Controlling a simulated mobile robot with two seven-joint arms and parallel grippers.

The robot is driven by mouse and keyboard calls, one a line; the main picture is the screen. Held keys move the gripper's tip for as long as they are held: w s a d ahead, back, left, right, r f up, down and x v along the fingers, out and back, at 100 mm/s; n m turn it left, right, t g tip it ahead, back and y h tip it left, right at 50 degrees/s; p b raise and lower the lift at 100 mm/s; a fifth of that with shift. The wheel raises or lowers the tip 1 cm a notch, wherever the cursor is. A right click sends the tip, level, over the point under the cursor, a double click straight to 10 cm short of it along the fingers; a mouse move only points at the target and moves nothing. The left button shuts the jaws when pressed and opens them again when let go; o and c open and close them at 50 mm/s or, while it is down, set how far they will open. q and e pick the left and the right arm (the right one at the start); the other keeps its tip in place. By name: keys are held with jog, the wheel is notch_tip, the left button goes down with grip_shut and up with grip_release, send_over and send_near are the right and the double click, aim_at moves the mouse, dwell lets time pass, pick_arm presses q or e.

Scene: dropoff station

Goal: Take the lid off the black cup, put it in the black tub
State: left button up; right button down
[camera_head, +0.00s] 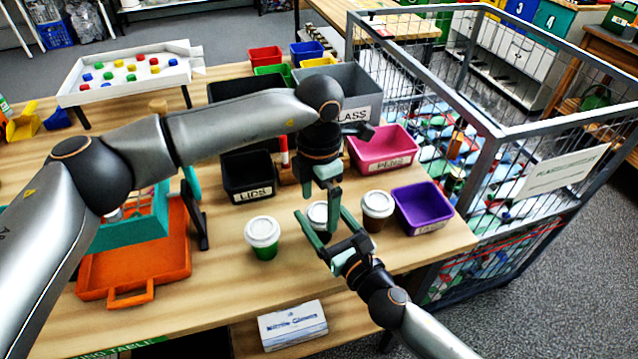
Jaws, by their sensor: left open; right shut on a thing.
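The middle cup (317,212), apparently the black cup, stands on the table with a pale lid on top. My grippers hide most of it, and its body colour is hard to make out. My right gripper (322,220) reaches in from the lower right and is shut on this cup, its fingers on either side. My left gripper (321,197) points down over the cup, open, with its fingers close to the lid. I cannot tell whether they touch it. The black tub (248,195), labelled LIDS, stands behind and left of the cup.
A green cup (263,240) and a brown cup (377,212), both with white lids, flank the middle cup. A purple tub (422,208) and a pink tub (382,150) stand to the right. An orange tray (170,268) lies at left.

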pick_arm(q)
jog(key=shift+f, duration=0.55)
jog(key=c, duration=1.4)
jog(key=shift+d+r, duration=0.15)
jog(key=shift+r, duration=1.05)
pick_arm(e)
jog(key=shift+d+f, duration=0.1)
jog(key=shift+f, duration=0.25)
pick_arm(q)
jog(key=shift+s, duration=0.1)
grip_shut()
